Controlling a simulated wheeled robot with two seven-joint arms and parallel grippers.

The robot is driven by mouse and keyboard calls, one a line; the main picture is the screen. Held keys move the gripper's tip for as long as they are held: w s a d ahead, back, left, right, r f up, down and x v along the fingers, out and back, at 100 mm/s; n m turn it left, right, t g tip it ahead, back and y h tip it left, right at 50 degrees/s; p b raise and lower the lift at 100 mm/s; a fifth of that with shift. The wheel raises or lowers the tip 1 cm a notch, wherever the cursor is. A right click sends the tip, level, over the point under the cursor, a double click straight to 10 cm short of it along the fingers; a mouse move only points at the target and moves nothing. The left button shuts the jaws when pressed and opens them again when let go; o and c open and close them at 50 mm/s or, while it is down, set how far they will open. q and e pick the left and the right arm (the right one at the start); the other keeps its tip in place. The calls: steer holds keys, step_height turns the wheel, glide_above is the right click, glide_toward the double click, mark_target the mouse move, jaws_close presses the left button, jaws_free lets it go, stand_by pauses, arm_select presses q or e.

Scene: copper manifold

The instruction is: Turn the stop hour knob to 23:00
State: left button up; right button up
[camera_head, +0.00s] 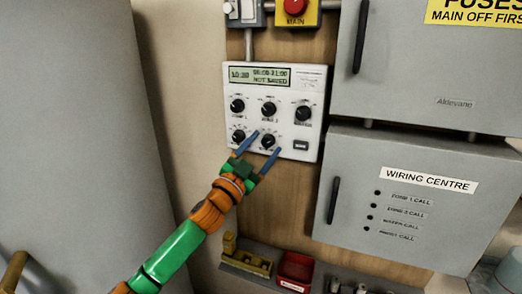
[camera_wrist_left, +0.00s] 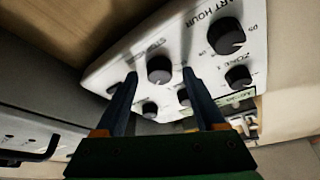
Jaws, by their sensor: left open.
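The stop hour knob (camera_head: 268,141) is a round black knob in the lower row of the white control panel (camera_head: 229,83). In the left wrist view the knob (camera_wrist_left: 160,70) sits under a partly hidden label starting "STOP". My left gripper (camera_head: 266,143) is open, with one blue finger on each side of this knob. In the wrist view the gripper (camera_wrist_left: 159,76) shows gaps between both fingers and the knob. The display (camera_head: 259,75) seems to read 06:00-21:00 and NOT SAVED. The knob's pointer is too small to read. My right gripper is not in view.
The start hour knob (camera_wrist_left: 226,36) is beside the fingers in the wrist view. More knobs (camera_head: 237,105) and a black button (camera_head: 301,145) share the panel. A grey wiring centre box (camera_head: 420,160) stands to the right. A red bin (camera_head: 295,270) is below.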

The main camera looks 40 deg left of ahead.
arm_select(q)
steer(key=b+v, duration=0.3)
steer(key=v, duration=0.4)
